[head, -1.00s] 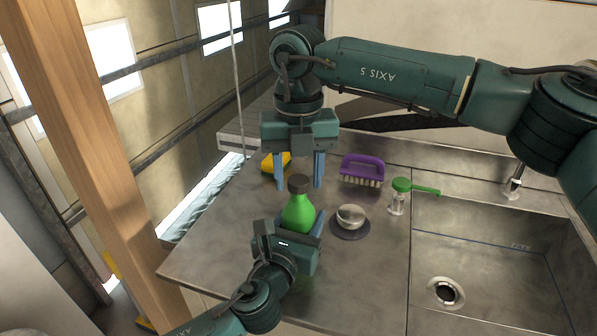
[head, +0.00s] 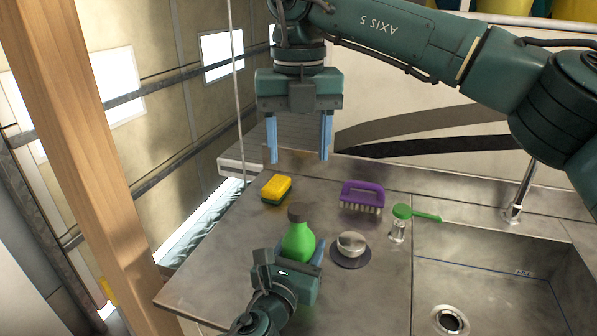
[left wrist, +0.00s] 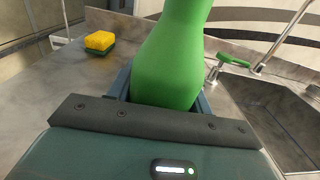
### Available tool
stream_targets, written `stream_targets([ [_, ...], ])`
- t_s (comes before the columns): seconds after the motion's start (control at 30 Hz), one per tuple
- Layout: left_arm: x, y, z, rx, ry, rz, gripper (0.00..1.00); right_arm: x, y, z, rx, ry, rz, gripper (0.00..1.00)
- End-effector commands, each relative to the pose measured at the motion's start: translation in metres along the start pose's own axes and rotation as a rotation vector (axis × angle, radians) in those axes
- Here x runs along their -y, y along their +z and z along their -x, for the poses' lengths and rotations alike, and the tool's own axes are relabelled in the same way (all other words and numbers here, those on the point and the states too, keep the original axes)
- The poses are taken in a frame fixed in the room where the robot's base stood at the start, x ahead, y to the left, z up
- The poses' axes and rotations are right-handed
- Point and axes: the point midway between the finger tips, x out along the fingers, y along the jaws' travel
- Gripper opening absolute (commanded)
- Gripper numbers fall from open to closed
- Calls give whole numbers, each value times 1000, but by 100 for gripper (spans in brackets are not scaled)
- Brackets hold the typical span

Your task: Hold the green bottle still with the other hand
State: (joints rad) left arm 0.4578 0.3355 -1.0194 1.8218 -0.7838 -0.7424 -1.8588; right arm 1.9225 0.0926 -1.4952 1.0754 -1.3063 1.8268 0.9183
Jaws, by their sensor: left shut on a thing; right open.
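The green bottle (head: 298,243) with a dark cap stands upright near the middle of the metal counter. It also fills the middle of the left wrist view (left wrist: 172,60). My left gripper (head: 308,254) is shut on the bottle's lower body from the front, a blue finger on either side in the left wrist view. My right gripper (head: 299,152) is open and empty. It points down, above and behind the bottle, apart from everything on the counter.
A yellow and green sponge (head: 276,189) lies behind the bottle. The sink (head: 490,290) is further right. Counter left of the bottle is clear.

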Motion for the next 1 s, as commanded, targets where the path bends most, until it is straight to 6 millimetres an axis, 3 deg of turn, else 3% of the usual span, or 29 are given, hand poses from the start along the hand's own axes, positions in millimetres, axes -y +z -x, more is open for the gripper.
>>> stream_targets([
  [0.17,0,-1,0,-1,0,-1,0,0,0,14,0,1,1,56],
  [0.47,0,-1,0,-1,0,-1,0,0,0,16,0,0,1,56],
  [0.5,0,-1,0,-1,0,-1,54,0,0,16,0,0,1,56],
  [0.77,0,0,0,-1,0,0,75,0,0,15,0,0,1,56],
  [1.0,0,0,1,0,0,0,76,0,0,15,0,0,1,56],
])
